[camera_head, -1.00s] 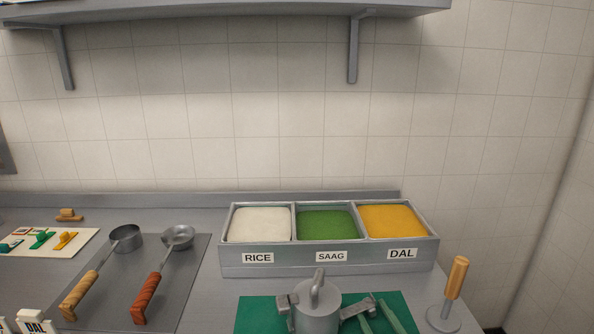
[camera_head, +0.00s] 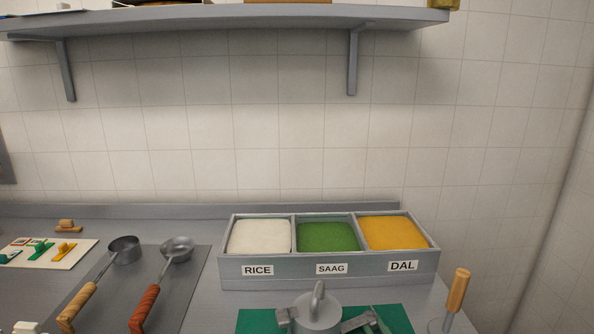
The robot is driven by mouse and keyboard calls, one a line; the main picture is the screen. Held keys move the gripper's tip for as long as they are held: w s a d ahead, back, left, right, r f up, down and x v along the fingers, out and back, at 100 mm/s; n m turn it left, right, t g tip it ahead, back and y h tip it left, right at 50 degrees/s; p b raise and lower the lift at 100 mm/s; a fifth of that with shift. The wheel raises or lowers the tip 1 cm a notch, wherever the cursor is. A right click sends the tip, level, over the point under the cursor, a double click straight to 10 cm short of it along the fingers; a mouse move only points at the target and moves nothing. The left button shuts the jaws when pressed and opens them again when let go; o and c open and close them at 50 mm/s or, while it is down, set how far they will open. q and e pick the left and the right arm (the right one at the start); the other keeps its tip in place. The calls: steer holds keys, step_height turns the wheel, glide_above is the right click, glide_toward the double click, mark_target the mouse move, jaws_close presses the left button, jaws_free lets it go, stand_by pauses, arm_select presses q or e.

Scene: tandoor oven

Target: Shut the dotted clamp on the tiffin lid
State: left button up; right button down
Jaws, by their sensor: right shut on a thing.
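The tiffin lid (camera_head: 316,311) is grey and round with a loop handle, low in the view on a green mat (camera_head: 255,321). The tiffin's body is cut off by the bottom edge. A grey clamp with dark dots (camera_head: 357,322) sticks out at the lid's right side, tilted outward. Another grey clamp (camera_head: 286,317) is at the lid's left side. My right gripper (camera_head: 374,320) is at the outer end of the dotted clamp, shut on it; only its greenish fingers show, partly cut off. My left gripper is out of view.
A steel bain-marie (camera_head: 290,273) with rice, saag and dal stands behind the mat. Two ladles (camera_head: 145,308) lie on a grey tray at left. A wooden-handled tool (camera_head: 457,291) stands at right. A shelf (camera_head: 220,18) hangs above.

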steer(key=shift+r+n+p, duration=0.4)
steer(key=shift+p, duration=0.15)
steer(key=shift+a+r+n+p, duration=0.1)
steer(key=shift+r+n+p, duration=0.2)
steer(key=shift+n+p, duration=0.4)
steer(key=shift+s+a+r+n+p, duration=0.1)
steer(key=shift+a+r+n+p, duration=0.05)
steer(key=shift+r+n+p, duration=0.55)
steer(key=shift+a+n, duration=0.1)
steer(key=shift+n, duration=0.6)
